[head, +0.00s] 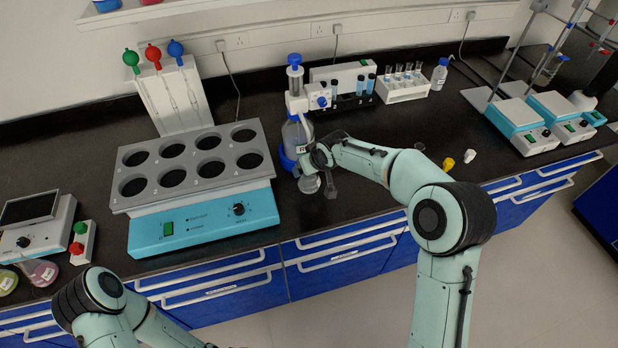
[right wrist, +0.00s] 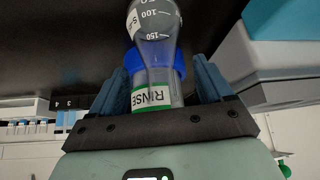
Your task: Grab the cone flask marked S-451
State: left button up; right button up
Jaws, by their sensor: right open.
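A small clear cone flask (head: 309,184) stands on the black bench in front of the dispenser bottle, just below my right gripper (head: 318,172). In the right wrist view the flask (right wrist: 155,20) shows 100 and 150 marks and a white label starting with "S-"; the rest of the label is cut off. My right gripper (right wrist: 158,88) is open, with its fingers on both sides of the picture's middle. The dispenser bottle's "RINSE" label (right wrist: 155,97) shows between them. I cannot tell whether the fingers touch the flask. My left gripper is out of view.
The dispenser (head: 296,105) stands right behind the flask. A heating block (head: 193,170) is to the left, a tube rack (head: 404,88) behind to the right. Yellow (head: 8,281) and pink (head: 42,272) flasks stand far left. The bench right of my gripper is mostly clear.

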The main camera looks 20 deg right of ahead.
jog(key=x, duration=0.3)
jog(key=shift+w+a+f, duration=0.1)
jog(key=shift+w+f, duration=0.1)
jog(key=shift+w, duration=0.05)
jog(key=shift+s, duration=0.1)
jog(key=c, duration=1.3)
